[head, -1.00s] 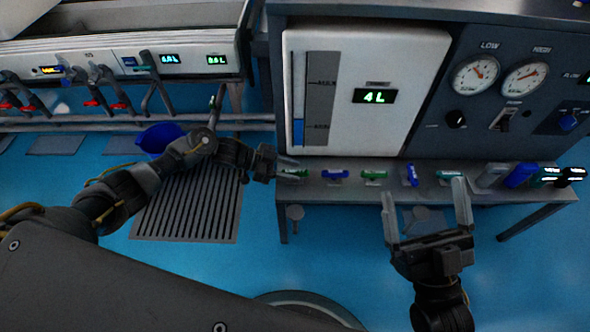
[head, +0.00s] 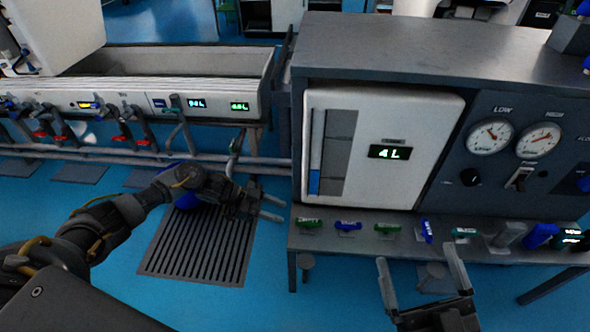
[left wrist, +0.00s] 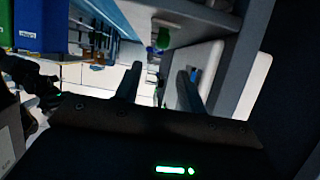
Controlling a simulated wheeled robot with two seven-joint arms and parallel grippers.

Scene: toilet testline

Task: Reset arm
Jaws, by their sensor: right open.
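My left gripper (head: 272,205) is in the middle left of the head view, over the blue floor beside the left end of the test bench's shelf. Its two fingers are apart with nothing between them. In the left wrist view its fingers (left wrist: 158,88) also stand apart and empty. My right gripper (head: 420,280) is at the bottom right of the head view, in front of the shelf. Its two fingers point up, spread wide and empty.
The test bench (head: 420,55) has a white panel reading 4 L and two gauges. Several green and blue valve handles lie along its shelf (head: 325,245). A long trough (head: 190,65) with pipes and red valves stands at the left. A floor grate (head: 200,245) lies below my left arm.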

